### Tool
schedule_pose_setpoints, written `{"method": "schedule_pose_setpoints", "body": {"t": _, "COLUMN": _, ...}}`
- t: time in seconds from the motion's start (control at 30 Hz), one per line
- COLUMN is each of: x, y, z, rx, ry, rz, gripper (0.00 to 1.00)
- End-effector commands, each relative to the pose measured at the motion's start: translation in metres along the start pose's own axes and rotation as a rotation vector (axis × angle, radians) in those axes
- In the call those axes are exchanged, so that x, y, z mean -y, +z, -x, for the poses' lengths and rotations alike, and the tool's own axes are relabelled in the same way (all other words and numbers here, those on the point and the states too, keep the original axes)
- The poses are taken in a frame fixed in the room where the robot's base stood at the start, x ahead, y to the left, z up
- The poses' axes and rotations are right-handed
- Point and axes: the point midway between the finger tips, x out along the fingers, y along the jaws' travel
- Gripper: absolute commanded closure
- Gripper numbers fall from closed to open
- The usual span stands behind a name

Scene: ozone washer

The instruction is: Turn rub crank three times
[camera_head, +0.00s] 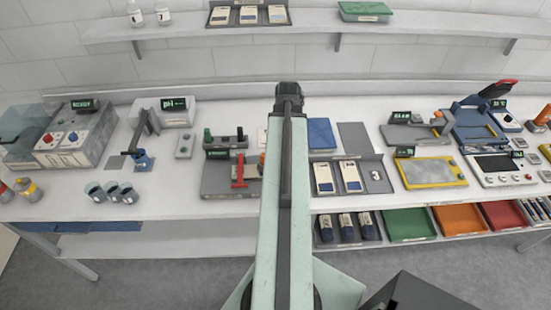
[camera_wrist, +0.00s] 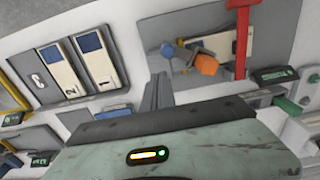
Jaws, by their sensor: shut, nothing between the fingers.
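A grey bench device (camera_head: 215,183) with a red lever (camera_head: 239,170) and an orange knob (camera_head: 262,163) stands left of my arm, which hides its right side. It shows upside down in the wrist view, with the red lever (camera_wrist: 241,35) and the orange knob (camera_wrist: 206,65) on a short grey arm, which looks like the crank. My gripper (camera_head: 289,91) is above the back of the bench. Its narrow dark fingers (camera_wrist: 157,91) are shut and empty, apart from the knob.
A tray with white cards (camera_head: 336,160) lies right of my arm, and a yellow-framed device (camera_head: 431,172) further right. A small block with green and dark posts (camera_head: 226,141) stands behind the crank device. Shelves (camera_head: 400,22) run above the bench. Cups (camera_head: 113,192) stand at left.

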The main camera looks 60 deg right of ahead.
Motion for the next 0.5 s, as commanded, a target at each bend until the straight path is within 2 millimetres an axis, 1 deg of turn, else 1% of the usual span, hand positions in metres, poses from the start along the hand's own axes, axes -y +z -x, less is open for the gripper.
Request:
{"method": "schedule_pose_setpoints", "body": {"t": 0.03, "x": 0.0, "y": 0.0, "z": 0.01, "rx": 0.0, "ry": 0.0, "rz": 0.0, "gripper": 1.0}}
{"method": "schedule_pose_setpoints", "body": {"t": 0.5, "x": 0.0, "y": 0.0, "z": 0.051, "rx": 0.0, "ry": 0.0, "rz": 0.0, "gripper": 1.0}}
